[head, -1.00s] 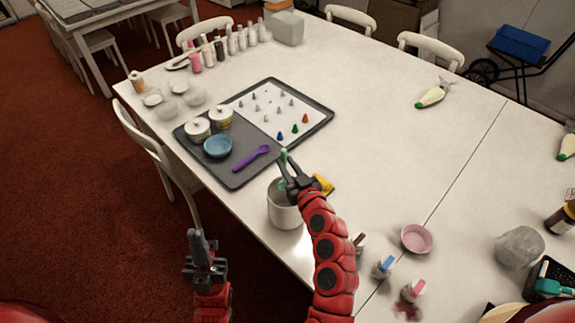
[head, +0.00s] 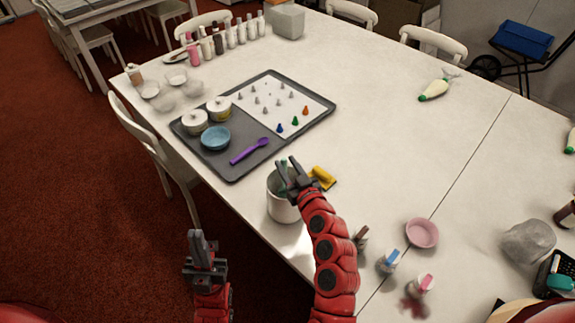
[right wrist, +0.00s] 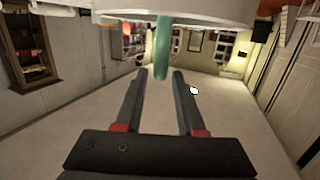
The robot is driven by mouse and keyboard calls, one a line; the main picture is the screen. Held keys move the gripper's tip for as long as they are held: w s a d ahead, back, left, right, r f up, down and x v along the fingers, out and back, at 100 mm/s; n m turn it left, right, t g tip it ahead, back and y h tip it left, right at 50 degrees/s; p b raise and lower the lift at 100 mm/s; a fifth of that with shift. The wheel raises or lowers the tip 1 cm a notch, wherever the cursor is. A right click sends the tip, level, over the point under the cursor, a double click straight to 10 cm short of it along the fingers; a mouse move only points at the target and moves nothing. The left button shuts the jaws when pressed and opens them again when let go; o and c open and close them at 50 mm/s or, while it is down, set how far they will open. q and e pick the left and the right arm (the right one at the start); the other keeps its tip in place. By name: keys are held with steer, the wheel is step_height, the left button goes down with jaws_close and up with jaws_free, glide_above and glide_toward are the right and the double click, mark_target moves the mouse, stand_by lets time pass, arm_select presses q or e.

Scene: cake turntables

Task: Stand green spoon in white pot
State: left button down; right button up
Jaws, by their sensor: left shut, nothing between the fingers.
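The white pot (head: 284,208) stands near the table's front edge in the head view. The green spoon (head: 283,172) is upright at the pot's mouth, its lower part hidden inside. In the right wrist view the green spoon (right wrist: 163,48) projects from the white pot (right wrist: 190,12), which fills the top edge. My right gripper (head: 289,175) is at the pot's rim. Its fingers (right wrist: 158,72) are apart, with a gap on both sides of the spoon's end. My left gripper (head: 203,245) is shut and empty, off the table's front edge.
A grey tray (head: 238,174) left of the pot holds a purple spoon (head: 250,151), a blue bowl (head: 215,138) and lidded pots. A yellow object (head: 322,177) lies behind my right gripper. A pink bowl (head: 422,233) and small bottles stand right. The table's centre is clear.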

steer(key=shift+o, duration=1.2)
steer(key=shift+s+d, duration=0.15)
steer(key=shift+s, duration=0.15)
steer(key=p+v, duration=0.3)
steer(key=v, duration=1.3)
steer(key=shift+s, duration=0.4)
steer(key=shift+d, duration=0.1)
